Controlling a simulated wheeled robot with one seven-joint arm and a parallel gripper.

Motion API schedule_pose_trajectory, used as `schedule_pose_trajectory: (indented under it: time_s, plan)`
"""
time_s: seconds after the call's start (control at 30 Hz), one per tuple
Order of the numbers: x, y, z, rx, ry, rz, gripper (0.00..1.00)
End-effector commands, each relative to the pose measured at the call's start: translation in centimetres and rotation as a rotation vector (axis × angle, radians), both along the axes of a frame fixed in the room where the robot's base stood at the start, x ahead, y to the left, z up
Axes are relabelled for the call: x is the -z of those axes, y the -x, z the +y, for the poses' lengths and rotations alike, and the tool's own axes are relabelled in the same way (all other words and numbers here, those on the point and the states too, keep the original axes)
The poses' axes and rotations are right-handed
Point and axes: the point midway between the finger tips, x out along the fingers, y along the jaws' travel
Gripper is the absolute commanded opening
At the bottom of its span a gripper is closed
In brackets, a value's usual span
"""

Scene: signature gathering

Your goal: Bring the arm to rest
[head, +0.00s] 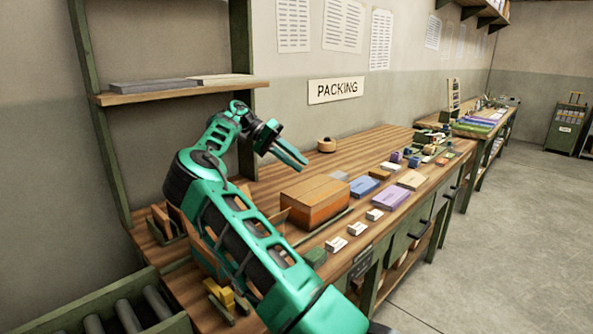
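My arm is teal and dark grey and rises from the bottom of the head view, bent over the left part of a wooden packing bench (375,150). My gripper (298,161) is up in the air above the bench, behind the brown cardboard box (312,205) as seen from here, and points to the right and slightly down. Its two teal fingers lie close together in this view, and I cannot tell whether there is a gap. I see nothing held between them. It appears apart from the bench and the box.
A wooden shelf (175,92) stands at the left of the arm. Small white boxes (336,244), a purple box (390,197) and a blue box (363,186) lie along the bench. A roller conveyor (127,316) is at bottom left. The right floor is clear.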

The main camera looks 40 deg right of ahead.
Motion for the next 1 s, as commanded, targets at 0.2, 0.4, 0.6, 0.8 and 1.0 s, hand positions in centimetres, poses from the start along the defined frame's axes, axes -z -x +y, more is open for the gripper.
schedule_pose_trajectory:
  time_s: [0.2,0.4,0.6,0.8,1.0]
  plan:
    - [-0.4,-0.3,0.5,-0.002,-0.001,0.001,0.22]
    - [-0.4,-0.3,0.5,-0.003,0.000,0.001,0.22]
    - [-0.3,-0.3,0.5,-0.003,0.000,0.001,0.22]
    - [-0.6,0.9,-0.3,0.009,-0.027,-0.014,0.22]
    - [-1.0,6.1,-2.8,0.047,-0.157,-0.083,0.22]
